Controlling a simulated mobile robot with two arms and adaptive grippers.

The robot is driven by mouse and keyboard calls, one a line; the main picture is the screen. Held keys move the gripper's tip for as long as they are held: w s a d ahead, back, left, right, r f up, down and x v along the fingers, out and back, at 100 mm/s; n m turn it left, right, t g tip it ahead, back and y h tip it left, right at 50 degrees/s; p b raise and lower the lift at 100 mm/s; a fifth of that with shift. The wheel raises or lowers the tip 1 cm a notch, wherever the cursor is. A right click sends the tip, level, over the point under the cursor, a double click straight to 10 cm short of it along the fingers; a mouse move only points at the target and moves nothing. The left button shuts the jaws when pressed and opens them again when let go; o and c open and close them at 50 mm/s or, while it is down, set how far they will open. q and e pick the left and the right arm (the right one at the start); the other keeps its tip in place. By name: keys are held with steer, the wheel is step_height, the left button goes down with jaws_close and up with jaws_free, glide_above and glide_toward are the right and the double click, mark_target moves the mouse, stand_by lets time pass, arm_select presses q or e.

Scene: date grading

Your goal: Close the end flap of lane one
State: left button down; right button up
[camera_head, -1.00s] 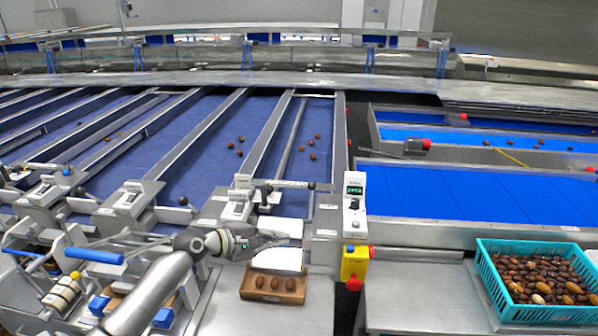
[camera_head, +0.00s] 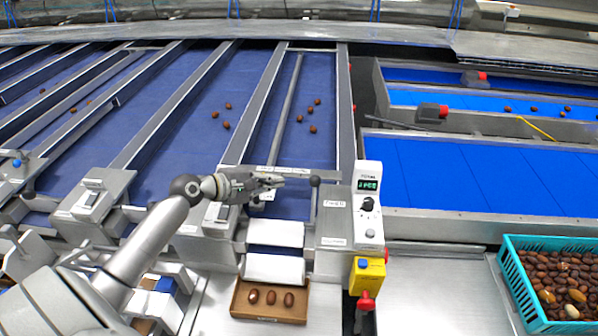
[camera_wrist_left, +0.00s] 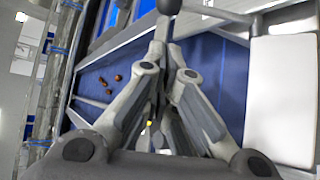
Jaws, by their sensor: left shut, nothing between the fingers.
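Lane one appears to be the rightmost blue lane (camera_head: 296,140), with several brown dates on its belt. At its near end a white panel (camera_head: 275,232), apparently the end flap, sits above a lower white sloping panel (camera_head: 272,267). A lever with a black ball knob (camera_head: 315,181) stands right of my left gripper (camera_head: 280,182). The gripper is shut and empty, above the lane's near end. In the left wrist view its fingers (camera_wrist_left: 161,40) point toward the knob (camera_wrist_left: 168,5); contact cannot be told. The white panel (camera_wrist_left: 283,100) is at right there. My right gripper is out of view.
A cardboard tray (camera_head: 268,314) with 3 dates sits below the panels. A control box (camera_head: 368,205) and a yellow switch box (camera_head: 367,275) stand to the right. A teal crate (camera_head: 512,285) of dates is at far right. Bare steel table lies between.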

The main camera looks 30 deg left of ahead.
arm_select(q)
steer(key=b+x, duration=0.5)
steer(key=x, duration=0.5)
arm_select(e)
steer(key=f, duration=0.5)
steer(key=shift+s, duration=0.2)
arm_select(q)
steer(key=shift+s+d, duration=0.1)
steer(key=shift+d, duration=0.05)
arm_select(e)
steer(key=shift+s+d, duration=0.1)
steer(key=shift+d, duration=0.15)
